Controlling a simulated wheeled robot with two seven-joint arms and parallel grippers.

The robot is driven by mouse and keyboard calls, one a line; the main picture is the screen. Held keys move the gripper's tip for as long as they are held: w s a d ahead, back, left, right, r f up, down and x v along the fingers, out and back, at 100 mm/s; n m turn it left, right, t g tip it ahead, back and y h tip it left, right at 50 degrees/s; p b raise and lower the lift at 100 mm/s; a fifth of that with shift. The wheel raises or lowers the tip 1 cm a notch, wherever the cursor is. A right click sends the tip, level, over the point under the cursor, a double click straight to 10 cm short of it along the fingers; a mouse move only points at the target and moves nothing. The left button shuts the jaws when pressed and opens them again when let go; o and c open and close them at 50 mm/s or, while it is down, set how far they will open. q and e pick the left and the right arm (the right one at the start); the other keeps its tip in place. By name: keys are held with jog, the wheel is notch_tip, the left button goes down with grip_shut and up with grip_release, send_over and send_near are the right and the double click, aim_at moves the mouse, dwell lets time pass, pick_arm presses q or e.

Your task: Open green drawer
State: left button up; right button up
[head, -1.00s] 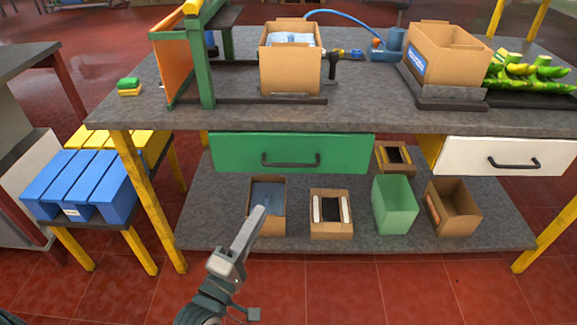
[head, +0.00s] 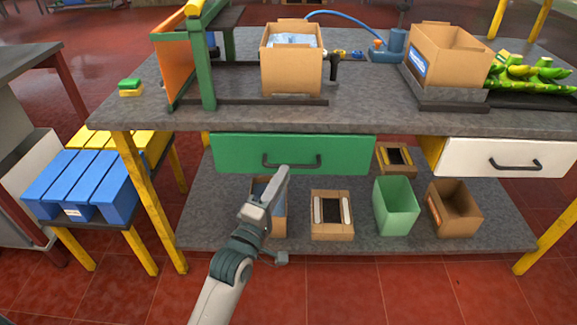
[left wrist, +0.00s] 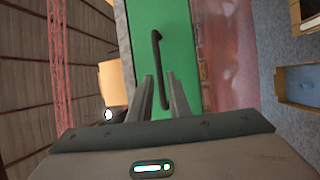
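The green drawer (head: 235,152) sits under the tabletop, and its front looks flush with the bench. Its dark bar handle (head: 291,161) runs across the middle of the front. My left gripper (head: 284,170) is just below the handle in the head view. In the left wrist view the gripper (left wrist: 162,88) has its two fingers apart, and the handle (left wrist: 160,65) reaches down between the fingertips. The green drawer front (left wrist: 185,40) fills the middle of that view. I cannot tell whether the fingers touch the handle. My right gripper is not in view.
A white drawer (head: 510,157) with a dark handle is at the right. The lower shelf (head: 340,242) holds several open boxes, including a green bin (head: 396,204). Yellow bench legs (head: 150,205) and blue bins (head: 85,185) stand at the left.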

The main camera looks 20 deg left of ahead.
aim_at(308, 153)
pick_arm(q)
jog(key=shift+x, duration=2.4)
grip_shut()
